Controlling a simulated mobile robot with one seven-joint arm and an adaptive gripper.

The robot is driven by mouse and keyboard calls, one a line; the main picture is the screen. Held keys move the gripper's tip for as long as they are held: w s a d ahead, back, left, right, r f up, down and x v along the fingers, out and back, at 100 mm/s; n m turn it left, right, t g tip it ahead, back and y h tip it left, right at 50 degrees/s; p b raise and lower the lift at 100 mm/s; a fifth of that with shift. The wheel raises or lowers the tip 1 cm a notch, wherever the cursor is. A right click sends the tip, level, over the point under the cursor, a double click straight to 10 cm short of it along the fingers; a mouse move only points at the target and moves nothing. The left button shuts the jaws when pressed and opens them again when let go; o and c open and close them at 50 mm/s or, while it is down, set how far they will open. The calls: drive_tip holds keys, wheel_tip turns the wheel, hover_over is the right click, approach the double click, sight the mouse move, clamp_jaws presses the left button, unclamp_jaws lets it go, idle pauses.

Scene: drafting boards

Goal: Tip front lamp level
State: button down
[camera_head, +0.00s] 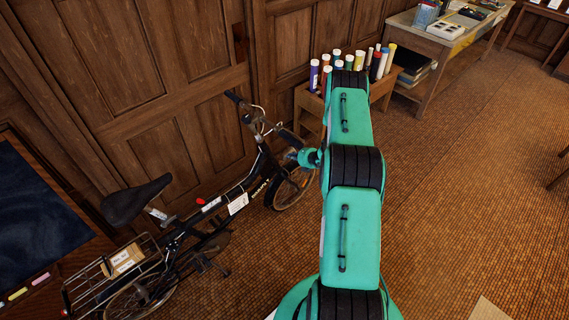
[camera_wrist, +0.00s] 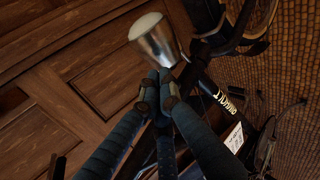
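The front lamp (camera_wrist: 158,40) is a silver cone with a pale round lens, at the top middle of the wrist view. It is tilted, its lens toward the upper left. It belongs to a dark bicycle (camera_head: 208,212), which stands beside the panelled wall in the head view. My gripper (camera_wrist: 159,76) has its two dark fingers drawn together, tips right below the lamp's narrow end. I cannot tell whether they touch it, and nothing is clearly held between them. In the head view my arm's end is by the bicycle's front, and the lamp is not clear there.
A crate of rolled tubes (camera_head: 309,98) stands behind the front wheel. A desk (camera_head: 437,46) with papers is at the back right. The handlebar (camera_head: 262,124) and a rear rack with a parcel (camera_head: 124,258) stick out. The tiled floor (camera_head: 455,180) at right is mostly clear.

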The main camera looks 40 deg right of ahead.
drive_tip(key=s+a+f+m+t+h+b, duration=0.1)
drive_tip(key=s+a+f+m+t+h, duration=0.3)
drive_tip(key=s+a+f+t, duration=0.1)
drive_tip(key=shift+s+t+b, duration=0.4)
drive_tip(key=shift+s+t, duration=0.5)
drive_tip(key=shift+t, duration=0.1)
drive_tip(key=shift+w+f, duration=0.1)
drive_tip(key=b+x, duration=0.2)
drive_tip(key=x, duration=0.8)
